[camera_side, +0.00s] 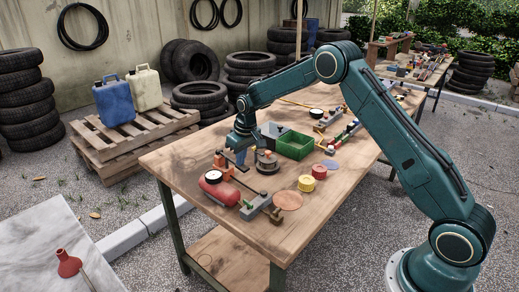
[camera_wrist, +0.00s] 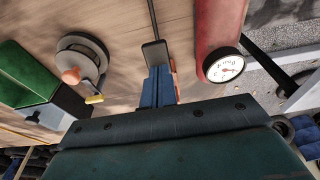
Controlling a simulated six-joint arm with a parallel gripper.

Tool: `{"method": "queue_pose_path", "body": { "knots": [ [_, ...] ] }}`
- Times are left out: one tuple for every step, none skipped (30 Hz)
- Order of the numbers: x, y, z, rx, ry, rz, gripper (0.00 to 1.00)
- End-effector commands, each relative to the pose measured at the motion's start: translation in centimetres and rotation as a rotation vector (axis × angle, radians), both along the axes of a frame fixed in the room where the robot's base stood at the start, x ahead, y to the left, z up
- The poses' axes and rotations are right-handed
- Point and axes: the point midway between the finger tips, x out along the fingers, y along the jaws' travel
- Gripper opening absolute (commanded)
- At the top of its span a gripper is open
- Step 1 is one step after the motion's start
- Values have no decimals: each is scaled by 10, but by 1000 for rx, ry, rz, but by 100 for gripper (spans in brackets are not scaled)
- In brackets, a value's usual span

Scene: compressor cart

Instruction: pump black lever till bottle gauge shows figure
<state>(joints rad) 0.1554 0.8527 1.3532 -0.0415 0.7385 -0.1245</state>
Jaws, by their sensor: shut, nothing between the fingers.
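The red bottle (camera_side: 220,188) lies near the table's front left edge, with a white round gauge on it. In the wrist view the bottle (camera_wrist: 212,30) carries the gauge (camera_wrist: 225,65) with a black rim; its reading is too small to tell. The black lever (camera_wrist: 150,20) is a thin rod ending in a flat dark pad. My gripper (camera_wrist: 160,72) is shut and empty, its blue fingertips at the pad's edge; I cannot tell whether they touch it. In the side view my gripper (camera_side: 239,156) hangs low behind the bottle, beside an orange part.
A round metal piece (camera_side: 267,162) with an orange knob stands close to my gripper. A green bin (camera_side: 294,144) is behind it. Red and yellow cylinders (camera_side: 306,183) and a flat copper-coloured disc (camera_side: 288,200) lie to the right. The table's front left edge is near.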

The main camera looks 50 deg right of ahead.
Motion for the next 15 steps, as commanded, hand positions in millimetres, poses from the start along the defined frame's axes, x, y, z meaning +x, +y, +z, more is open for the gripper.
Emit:
{"method": "queue_pose_path", "body": {
  "knots": [
    [1, 0, 4, 0, -2, 0, 0],
    [0, 0, 6, 0, -3, 0, 0],
    [0, 0, 9, 0, -3, 0, 0],
    [0, 0, 11, 0, -2, 0, 0],
    [0, 0, 14, 0, -2, 0, 0],
    [0, 0, 16, 0, -2, 0, 0],
    [0, 0, 18, 0, -2, 0, 0],
    [0, 0, 20, 0, -2, 0, 0],
    [0, 0, 23, 0, -2, 0, 0],
    [0, 0, 25, 0, -2, 0, 0],
    [0, 0, 27, 0, -1, 0, 0],
    [0, 0, 30, 0, -1, 0, 0],
    [0, 0, 32, 0, -2, 0, 0],
    [0, 0, 35, 0, -2, 0, 0],
    [0, 0, 38, 0, -3, 0, 0]
  ]
}}
